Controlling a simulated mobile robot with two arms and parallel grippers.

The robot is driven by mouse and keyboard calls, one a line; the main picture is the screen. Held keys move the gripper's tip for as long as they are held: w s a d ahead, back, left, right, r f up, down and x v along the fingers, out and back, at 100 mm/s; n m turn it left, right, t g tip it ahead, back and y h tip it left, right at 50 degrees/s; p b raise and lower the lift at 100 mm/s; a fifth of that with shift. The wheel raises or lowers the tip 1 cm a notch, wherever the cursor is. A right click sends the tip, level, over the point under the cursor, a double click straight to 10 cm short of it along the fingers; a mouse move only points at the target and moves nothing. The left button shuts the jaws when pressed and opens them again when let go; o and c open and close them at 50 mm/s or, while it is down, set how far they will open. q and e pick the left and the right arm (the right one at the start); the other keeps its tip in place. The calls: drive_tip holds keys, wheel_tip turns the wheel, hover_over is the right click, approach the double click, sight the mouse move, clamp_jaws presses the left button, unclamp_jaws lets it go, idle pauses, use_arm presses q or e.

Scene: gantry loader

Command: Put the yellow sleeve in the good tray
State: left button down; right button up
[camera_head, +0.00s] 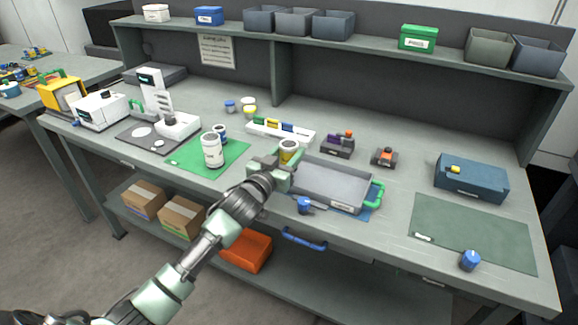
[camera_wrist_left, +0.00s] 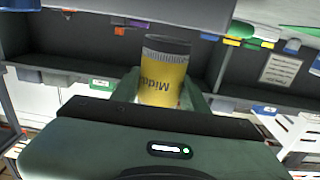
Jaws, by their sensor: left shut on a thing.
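The yellow sleeve (camera_head: 289,155) is upright in my left gripper (camera_head: 285,165), at the left end of the grey tray. In the left wrist view the yellow sleeve (camera_wrist_left: 163,80) has a white ring, a dark top and dark lettering, and sits between the fingers. The fingers of my left gripper are shut on it. The grey tray (camera_head: 325,198) with a green handle lies on the bench just right of the gripper, its floor looking empty; its label is too small to read. Whether the sleeve's bottom touches anything is hidden by the gripper. My right gripper is not in view.
A green mat (camera_head: 183,160) with white and blue cylinders lies left. A white rack (camera_head: 262,131), a purple box (camera_head: 337,149) and a small dark block (camera_head: 384,160) stand behind the tray. A blue object (camera_head: 304,205) is at its front. A blue case (camera_head: 471,180) stands right.

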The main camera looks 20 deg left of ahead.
use_arm(q)
drive_tip(key=shift+f, duration=2.1)
drive_tip(key=c, duration=0.7)
unclamp_jaws()
drive_tip(key=shift+f, duration=0.15)
drive_tip(key=shift+c, duration=0.2)
drive_tip(key=shift+s, duration=0.15)
drive_tip(key=s, duration=0.8)
drive_tip(key=s+b, duration=0.1)
drive_tip(key=s, duration=0.2)
drive_tip(key=shift+s+a, duration=0.3)
drive_tip(key=shift+s, duration=0.1)
